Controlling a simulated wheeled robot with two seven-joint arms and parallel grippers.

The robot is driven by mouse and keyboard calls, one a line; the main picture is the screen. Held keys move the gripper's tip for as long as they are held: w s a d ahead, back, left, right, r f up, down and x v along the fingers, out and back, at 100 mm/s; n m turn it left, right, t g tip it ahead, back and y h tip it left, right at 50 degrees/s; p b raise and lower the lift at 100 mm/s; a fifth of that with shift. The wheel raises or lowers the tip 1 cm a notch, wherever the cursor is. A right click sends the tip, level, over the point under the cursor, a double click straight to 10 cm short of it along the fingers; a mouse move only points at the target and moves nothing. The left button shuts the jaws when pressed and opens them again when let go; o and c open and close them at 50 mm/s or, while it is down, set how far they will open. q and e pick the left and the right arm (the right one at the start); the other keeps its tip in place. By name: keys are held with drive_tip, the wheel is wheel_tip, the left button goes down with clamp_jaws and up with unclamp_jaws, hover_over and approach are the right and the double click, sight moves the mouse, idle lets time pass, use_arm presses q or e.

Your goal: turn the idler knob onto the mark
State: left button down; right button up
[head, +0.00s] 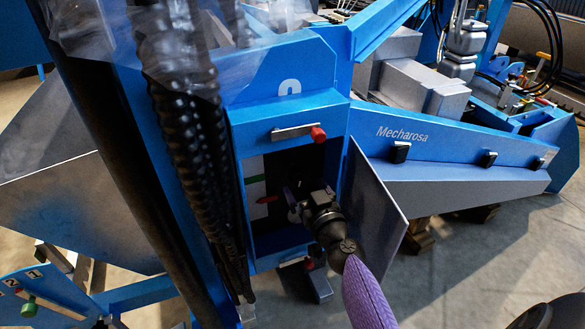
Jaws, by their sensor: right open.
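A blue box (240,137) with its grey door (373,202) swung open to the right stands in the middle of the head view. Inside it, on a pale plate, are a green mark (256,179) and, a little below it, a red pointer (267,199). The pointer does not line up with the green mark. The idler knob itself is not clearly visible; my gripper may hide it. My right gripper (291,200) is open at the box opening, just right of the red pointer. I cannot tell whether it touches anything. My left gripper is not in view.
Latch bars with red knobs sit above (318,133) and below (308,264) the opening. Black ribbed hoses (185,120) hang close to the box's left. A blue beam marked Mecharosa (440,143) runs right. Bare floor (450,270) lies at lower right.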

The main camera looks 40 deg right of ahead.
sight(300, 181)
drive_tip(key=b+x, duration=0.1)
drive_tip(key=x, duration=0.4)
drive_tip(key=shift+f, duration=0.15)
drive_tip(key=shift+w+d, duration=0.15)
drive_tip(key=shift+w, duration=0.45)
drive_tip(key=c, duration=1.3)
